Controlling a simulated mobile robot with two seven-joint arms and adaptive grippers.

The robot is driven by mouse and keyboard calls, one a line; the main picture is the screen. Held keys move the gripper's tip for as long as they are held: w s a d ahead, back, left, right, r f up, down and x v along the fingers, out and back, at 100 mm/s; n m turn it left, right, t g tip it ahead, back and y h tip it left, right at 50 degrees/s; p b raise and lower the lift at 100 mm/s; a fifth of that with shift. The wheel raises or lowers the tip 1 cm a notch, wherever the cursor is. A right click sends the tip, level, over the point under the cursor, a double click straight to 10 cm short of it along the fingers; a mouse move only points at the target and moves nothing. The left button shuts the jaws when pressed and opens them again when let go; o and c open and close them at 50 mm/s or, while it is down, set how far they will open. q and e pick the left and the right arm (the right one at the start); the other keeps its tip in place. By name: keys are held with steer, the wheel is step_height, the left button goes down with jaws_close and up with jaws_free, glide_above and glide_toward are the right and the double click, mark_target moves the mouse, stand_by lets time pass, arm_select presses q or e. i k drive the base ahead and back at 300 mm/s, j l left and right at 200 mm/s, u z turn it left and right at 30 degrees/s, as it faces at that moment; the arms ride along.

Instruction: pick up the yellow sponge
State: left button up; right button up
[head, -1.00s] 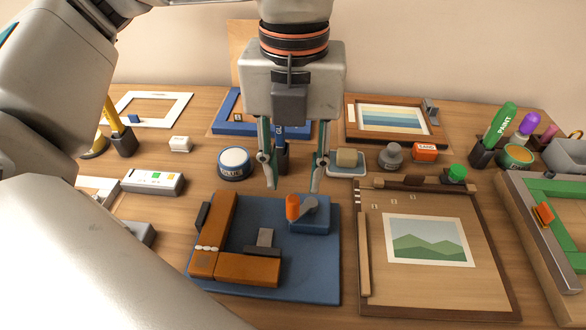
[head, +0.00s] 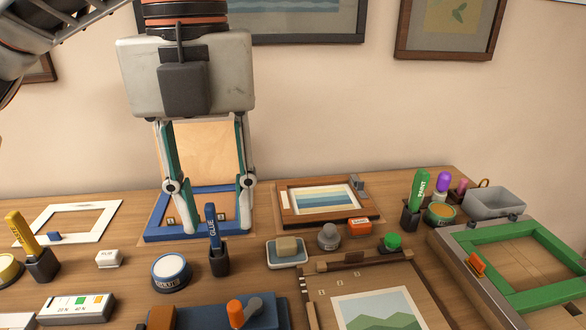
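The yellow sponge (head: 287,246) is a small pale yellow-beige block. It lies in a shallow white-and-blue dish (head: 288,258) near the middle of the table in the head view. My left gripper (head: 217,229) is open and empty, its fingers pointing down. It appears to the left of the sponge and apart from it, in front of the blue frame in the picture. Its exact height over the table is hard to tell. My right gripper is not in view.
A holder with a blue glue pen (head: 211,228) and a glue tin (head: 171,271) stand left of the dish. A grey knobbed jar (head: 328,237) and an orange box (head: 359,226) stand to its right. A framed striped picture (head: 325,200) lies behind it.

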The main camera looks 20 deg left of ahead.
mark_target(284, 247)
steer(key=k, duration=1.45)
